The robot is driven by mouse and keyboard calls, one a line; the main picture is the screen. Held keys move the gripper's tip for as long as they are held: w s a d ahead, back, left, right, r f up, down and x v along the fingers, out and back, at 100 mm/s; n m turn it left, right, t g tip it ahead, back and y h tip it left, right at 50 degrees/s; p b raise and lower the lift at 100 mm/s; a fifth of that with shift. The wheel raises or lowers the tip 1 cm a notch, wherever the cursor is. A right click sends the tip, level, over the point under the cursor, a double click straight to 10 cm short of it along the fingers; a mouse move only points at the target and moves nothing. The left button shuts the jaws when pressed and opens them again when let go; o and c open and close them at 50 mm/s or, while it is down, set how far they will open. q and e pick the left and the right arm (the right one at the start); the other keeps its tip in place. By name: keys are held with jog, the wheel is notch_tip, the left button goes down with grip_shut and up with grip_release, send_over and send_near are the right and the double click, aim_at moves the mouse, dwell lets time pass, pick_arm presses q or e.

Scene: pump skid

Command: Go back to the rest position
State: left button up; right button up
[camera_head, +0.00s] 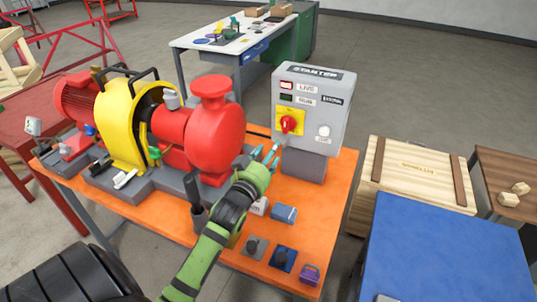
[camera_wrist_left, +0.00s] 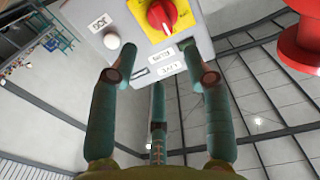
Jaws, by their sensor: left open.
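My left gripper (camera_head: 264,156) is open and empty above the orange table (camera_head: 338,218), just in front of the grey starter box (camera_head: 312,110). Its arm is green and black and comes in from the bottom. In the left wrist view the spread fingers (camera_wrist_left: 160,80) point at the starter box (camera_wrist_left: 145,48), which shows upside down with its red knob (camera_wrist_left: 161,14) on a yellow plate and a white button (camera_wrist_left: 112,41). The knob also shows in the head view (camera_head: 289,123). Nothing is between the fingers. I cannot tell whether a fingertip touches the box. My right gripper is not in view.
A red pump (camera_head: 212,135) with a yellow guard (camera_head: 122,125) stands left of the gripper. Small blocks, including a blue one (camera_head: 284,214) and a purple one (camera_head: 310,274), lie at the table's front. A wooden crate (camera_head: 415,178) and a blue surface (camera_head: 450,250) are at the right.

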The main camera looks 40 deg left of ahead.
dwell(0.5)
pick_arm(q)
jog(key=s+d+f+m+g+h, duration=0.25)
jog(key=s+d+f+g, duration=0.35)
jog(key=s+d+f, duration=0.4)
jog(key=s+d+f+m+g+h, duration=0.1)
jog(key=s+d+f+g, duration=0.3)
jog(key=s, duration=0.5)
jog(key=s+d+f+m+g+h, duration=0.1)
jog(key=s+d+f+g, duration=0.25)
jog(key=s, duration=0.45)
notch_tip(320, 180, down, 26)
jog(key=s+g+b, duration=0.2)
jog(key=s+b, duration=0.1)
jog(key=s+a+f+b, duration=0.1)
jog(key=s+a+f, duration=0.2)
jog(key=s+f, duration=1.2)
jog(key=shift+s+f+g+b, duration=0.3)
jog(key=shift+f+g, duration=0.15)
jog(key=shift+f, duration=0.25)
